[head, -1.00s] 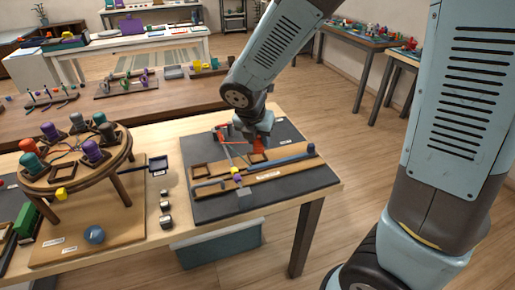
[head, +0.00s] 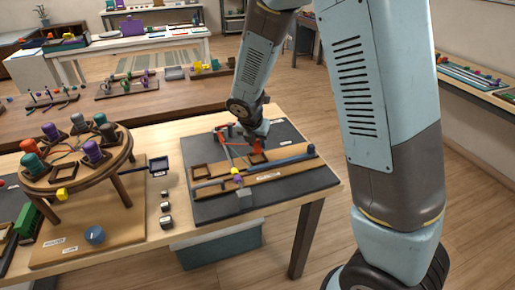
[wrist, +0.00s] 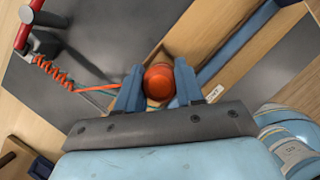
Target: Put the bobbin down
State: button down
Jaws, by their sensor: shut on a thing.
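The orange-red bobbin (wrist: 158,82) is between the two blue fingers of my gripper (wrist: 158,88) in the wrist view. My gripper is shut on it. In the head view the bobbin (head: 257,146) is upright, at or just above a square wooden holder (head: 254,158) on the dark mat. My gripper (head: 258,137) covers its upper part. I cannot tell whether the bobbin touches the holder's floor. An orange cord (wrist: 98,88) runs from the bobbin to a coil by a red-ended post (wrist: 28,28).
A round wooden braiding stand (head: 75,165) with several coloured bobbins stands on the left. An empty square holder (head: 201,170), a wooden strip (head: 272,178) and a blue rod (head: 285,160) lie on the dark mat (head: 218,207). Small dark weights (head: 166,208) stand left of it.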

aim_at(257, 149)
jog(key=shift+f, duration=1.5)
jog(key=shift+f, duration=0.3)
jog(key=c, duration=0.7)
grip_release()
